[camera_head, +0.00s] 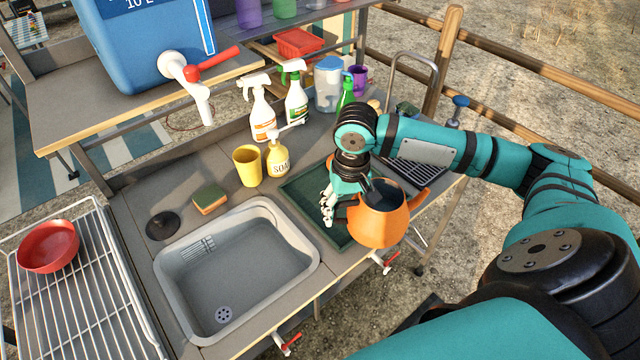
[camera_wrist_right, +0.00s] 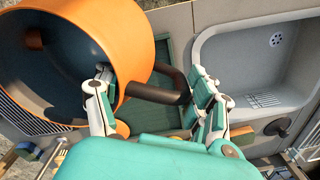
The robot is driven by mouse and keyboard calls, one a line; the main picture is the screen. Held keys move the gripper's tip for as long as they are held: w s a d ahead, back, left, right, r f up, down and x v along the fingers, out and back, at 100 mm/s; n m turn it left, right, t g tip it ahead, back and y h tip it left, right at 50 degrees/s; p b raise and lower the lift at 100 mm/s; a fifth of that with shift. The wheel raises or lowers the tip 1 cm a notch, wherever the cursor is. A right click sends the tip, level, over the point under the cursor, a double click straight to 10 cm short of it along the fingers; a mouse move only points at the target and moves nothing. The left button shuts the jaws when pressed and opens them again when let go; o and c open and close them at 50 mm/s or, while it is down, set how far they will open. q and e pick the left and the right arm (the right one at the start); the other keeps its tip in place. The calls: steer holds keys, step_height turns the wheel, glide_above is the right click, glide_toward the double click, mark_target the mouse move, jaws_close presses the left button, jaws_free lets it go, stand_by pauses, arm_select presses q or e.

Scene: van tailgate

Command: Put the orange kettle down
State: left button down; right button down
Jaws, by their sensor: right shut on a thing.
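The orange kettle (camera_head: 378,228) is at the right of the counter, by the front edge of a dark green mat (camera_head: 302,193). It looks open-topped, with a dark inside. My right gripper (camera_head: 333,206) is at its left side. In the right wrist view, the gripper's fingers (camera_wrist_right: 150,100) close around the kettle's dark handle (camera_wrist_right: 158,94), and the orange body (camera_wrist_right: 141,50) fills the upper left. I cannot tell whether the kettle's base touches anything; its underside is hidden. My left gripper is not in view.
Left of the mat is a grey sink (camera_head: 165,290). Behind it stand a yellow cup (camera_head: 247,166), a soap bottle (camera_head: 277,160), a sponge (camera_head: 209,200) and spray bottles (camera_head: 262,118). A red bowl (camera_head: 48,246) sits on the left rack. Part of the mat is bare.

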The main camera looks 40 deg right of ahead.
steer(key=shift+w+f+p, duration=0.45)
steer(key=shift+w+f, duration=0.3)
steer(key=shift+w, duration=1.1)
steer(key=shift+w+f+p, duration=0.45)
steer(key=shift+w+f, duration=0.35)
steer(key=shift+w, duration=1.05)
steer(key=shift+w+f+p, duration=0.45)
steer(key=shift+w+f, duration=0.3)
steer(key=shift+w, duration=1.1)
steer(key=shift+c, duration=1.1)
jaws_free()
steer(key=shift+f, duration=0.15)
step_height(320, 180, up, 12)
steer(key=b, duration=0.2)
steer(key=shift+s+d, duration=0.1)
